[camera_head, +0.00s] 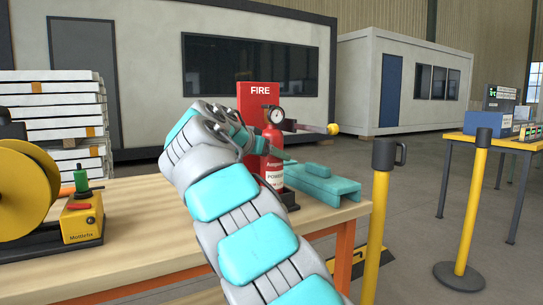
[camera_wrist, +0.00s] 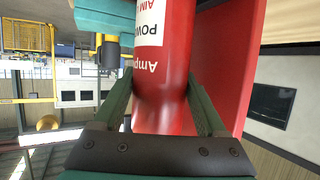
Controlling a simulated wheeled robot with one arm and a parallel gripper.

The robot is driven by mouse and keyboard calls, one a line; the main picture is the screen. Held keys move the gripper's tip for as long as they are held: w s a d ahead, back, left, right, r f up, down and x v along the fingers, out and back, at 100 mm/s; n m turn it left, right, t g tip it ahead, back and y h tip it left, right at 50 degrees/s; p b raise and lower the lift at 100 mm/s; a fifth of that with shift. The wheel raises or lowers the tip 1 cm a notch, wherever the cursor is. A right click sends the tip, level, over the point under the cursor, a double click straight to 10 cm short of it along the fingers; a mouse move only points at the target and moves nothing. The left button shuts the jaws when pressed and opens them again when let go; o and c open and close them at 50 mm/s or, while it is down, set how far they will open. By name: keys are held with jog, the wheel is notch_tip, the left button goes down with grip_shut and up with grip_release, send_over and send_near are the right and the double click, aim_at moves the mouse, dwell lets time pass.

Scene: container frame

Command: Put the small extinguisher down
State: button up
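The small extinguisher (camera_head: 273,160) is a red cylinder with a white label and a round gauge on top. In the head view it is upright over the right end of the wooden bench, in front of a red FIRE board (camera_head: 257,97). My gripper (camera_head: 264,147) reaches it from the left at its upper body. In the wrist view the extinguisher body (camera_wrist: 163,65) is between the two fingers (camera_wrist: 161,85), which appear to press on both sides. A black base (camera_head: 289,200) shows below it; whether the extinguisher's bottom touches it is hidden.
A yellow reel (camera_head: 25,190) and yellow box (camera_head: 82,218) stand on the bench's left. The bench front (camera_head: 130,245) is clear. Yellow posts (camera_head: 378,235) stand beyond its right end.

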jog(key=shift+o, duration=0.8)
jog(key=v, duration=1.2)
jog(key=shift+p, duration=0.35)
